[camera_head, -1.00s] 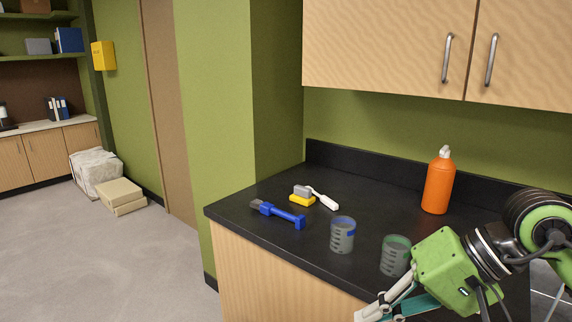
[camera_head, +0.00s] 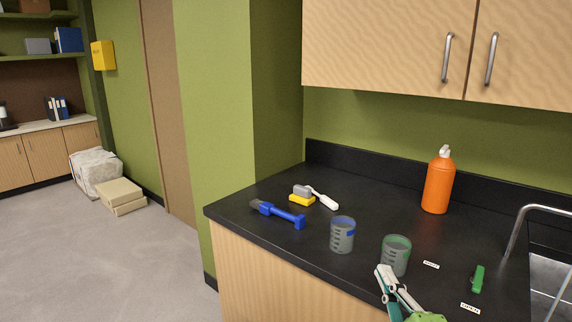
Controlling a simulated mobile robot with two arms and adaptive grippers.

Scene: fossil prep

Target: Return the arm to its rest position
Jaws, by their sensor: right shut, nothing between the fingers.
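My right gripper (camera_head: 384,275) shows at the bottom edge of the head view, in front of the green-banded beaker (camera_head: 397,256). Its pale and teal fingers point up and to the left, shut and empty. Only the fingers and a bit of the green body show; the rest of the arm is out of the frame. Whether the fingers touch the beaker I cannot tell. My left gripper is not in view.
On the black counter (camera_head: 240,208) stand a blue-banded beaker (camera_head: 342,237) and an orange bottle (camera_head: 438,184). A blue-handled tool (camera_head: 282,214), a white-handled brush (camera_head: 322,198) by a yellow-grey block (camera_head: 302,196), and a green item (camera_head: 477,279) lie there. A faucet (camera_head: 532,210) and sink are at right.

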